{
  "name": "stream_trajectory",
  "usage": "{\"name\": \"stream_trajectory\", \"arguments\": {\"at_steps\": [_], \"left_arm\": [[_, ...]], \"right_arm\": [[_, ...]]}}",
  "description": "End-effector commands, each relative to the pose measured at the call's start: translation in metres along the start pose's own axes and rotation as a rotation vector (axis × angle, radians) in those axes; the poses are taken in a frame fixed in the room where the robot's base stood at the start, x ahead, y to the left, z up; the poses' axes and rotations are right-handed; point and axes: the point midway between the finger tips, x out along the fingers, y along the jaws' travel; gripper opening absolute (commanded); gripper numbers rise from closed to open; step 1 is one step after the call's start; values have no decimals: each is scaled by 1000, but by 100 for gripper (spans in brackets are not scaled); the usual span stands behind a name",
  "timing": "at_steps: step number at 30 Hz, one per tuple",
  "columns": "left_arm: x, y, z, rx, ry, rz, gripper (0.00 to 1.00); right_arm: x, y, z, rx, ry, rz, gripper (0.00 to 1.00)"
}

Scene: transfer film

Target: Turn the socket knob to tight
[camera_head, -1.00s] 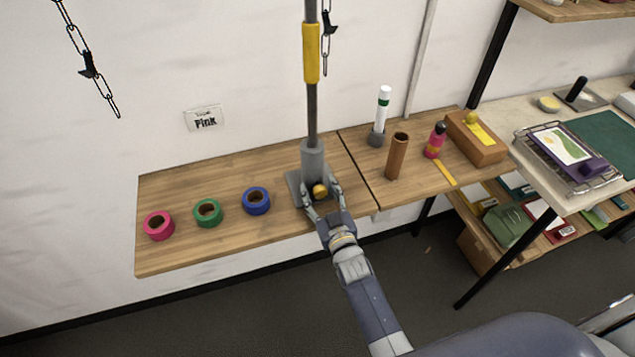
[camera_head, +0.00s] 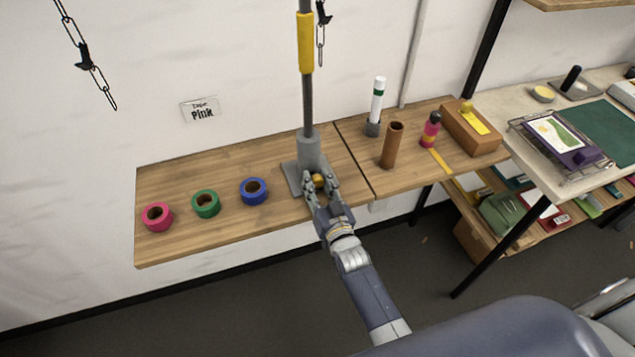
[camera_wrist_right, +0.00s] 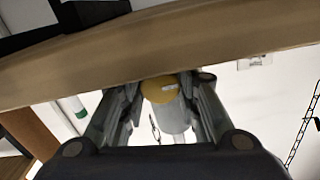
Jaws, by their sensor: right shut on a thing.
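The grey socket (camera_head: 308,153) stands on the wooden shelf, with a dark pole with a yellow sleeve (camera_head: 306,44) rising upright from it. The yellow knob (camera_head: 318,180) is on the socket's front, low down. My right gripper (camera_head: 320,184) is shut on the knob, one finger on each side. In the right wrist view the knob (camera_wrist_right: 160,88) shows between the two fingers (camera_wrist_right: 162,100), with a white mark on its face. The fingers partly cover the knob in the head view. My left gripper is not in view.
Pink (camera_head: 157,217), green (camera_head: 206,204) and blue (camera_head: 253,191) tape rolls lie left of the socket. A brown tube (camera_head: 392,146), a white marker (camera_head: 377,100) and a pink bottle (camera_head: 430,130) stand to the right. A card reading "Tape Pink" (camera_head: 200,110) is on the wall. Chains hang nearby.

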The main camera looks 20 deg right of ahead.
Motion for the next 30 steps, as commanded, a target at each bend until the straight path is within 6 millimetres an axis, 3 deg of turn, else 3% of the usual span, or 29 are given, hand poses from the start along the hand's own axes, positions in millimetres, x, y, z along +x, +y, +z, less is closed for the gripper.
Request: {"name": "stream_trajectory", "arguments": {"at_steps": [10, 11, 13, 14, 25, 30], "left_arm": [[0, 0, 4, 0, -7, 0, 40], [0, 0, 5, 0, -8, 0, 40], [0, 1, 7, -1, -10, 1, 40], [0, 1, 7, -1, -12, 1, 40], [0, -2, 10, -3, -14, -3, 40], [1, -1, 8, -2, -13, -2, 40]], "right_arm": [[1, 0, 0, 31, -1, 0, 6], [1, 0, 0, 31, -1, 0, 32], [1, 0, 0, 31, 0, 0, 48], [1, 0, 0, 30, 0, 0, 51], [0, 0, 0, 18, -1, 0, 51], [0, 0, 0, -70, 0, 1, 51]]}}
